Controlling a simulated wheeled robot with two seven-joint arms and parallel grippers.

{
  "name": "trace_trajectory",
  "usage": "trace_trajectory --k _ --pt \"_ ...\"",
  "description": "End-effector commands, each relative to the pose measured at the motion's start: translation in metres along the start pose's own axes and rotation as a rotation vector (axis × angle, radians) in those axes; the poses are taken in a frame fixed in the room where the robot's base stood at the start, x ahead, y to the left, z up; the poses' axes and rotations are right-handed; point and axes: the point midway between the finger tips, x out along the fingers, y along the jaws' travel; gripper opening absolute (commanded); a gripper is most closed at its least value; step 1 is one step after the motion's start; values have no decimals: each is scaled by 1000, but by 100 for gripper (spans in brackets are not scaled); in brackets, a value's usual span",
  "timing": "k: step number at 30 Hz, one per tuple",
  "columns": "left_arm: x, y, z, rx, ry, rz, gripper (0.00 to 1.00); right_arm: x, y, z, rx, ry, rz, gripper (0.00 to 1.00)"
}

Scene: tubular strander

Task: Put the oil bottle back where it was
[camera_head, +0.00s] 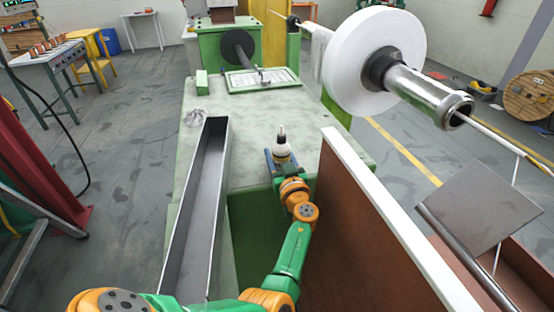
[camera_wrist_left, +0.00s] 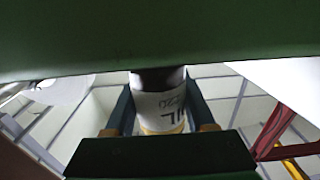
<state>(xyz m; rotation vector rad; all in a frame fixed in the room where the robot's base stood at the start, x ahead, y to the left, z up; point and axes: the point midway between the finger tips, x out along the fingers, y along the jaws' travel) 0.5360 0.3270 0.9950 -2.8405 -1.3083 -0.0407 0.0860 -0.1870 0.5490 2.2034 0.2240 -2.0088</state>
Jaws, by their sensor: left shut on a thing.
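The oil bottle (camera_head: 282,147) is small and pale with a dark pointed tip, and stands upright at the front part of the green-edged machine table (camera_head: 255,113). In the left wrist view the bottle (camera_wrist_left: 160,103) shows a white label with dark letters and a yellowish band. My left gripper (camera_head: 281,160) is shut on it, with one finger on each side (camera_wrist_left: 161,110). The head view does not settle whether the bottle's base touches the tabletop; the gripper hides it. My right gripper is not in view.
A long grey metal trough (camera_head: 200,190) lies left of my left arm. A brown panel with a white top edge (camera_head: 365,190) stands close on the right. A large white spool (camera_head: 374,60) is at the upper right. The tabletop behind the bottle is mostly clear, up to a framed sheet (camera_head: 262,80).

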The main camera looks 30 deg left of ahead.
Motion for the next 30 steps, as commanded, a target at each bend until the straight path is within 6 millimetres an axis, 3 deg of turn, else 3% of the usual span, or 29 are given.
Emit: trace_trajectory --k 12,13,16,30 --pt "-1 0 5 1 1 -1 0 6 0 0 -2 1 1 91" --pt "-1 0 4 1 0 -1 60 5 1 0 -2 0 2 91" --pt "-1 0 4 1 0 -1 85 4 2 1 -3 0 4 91" --pt "0 -1 1 -1 0 -1 85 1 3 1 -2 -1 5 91"
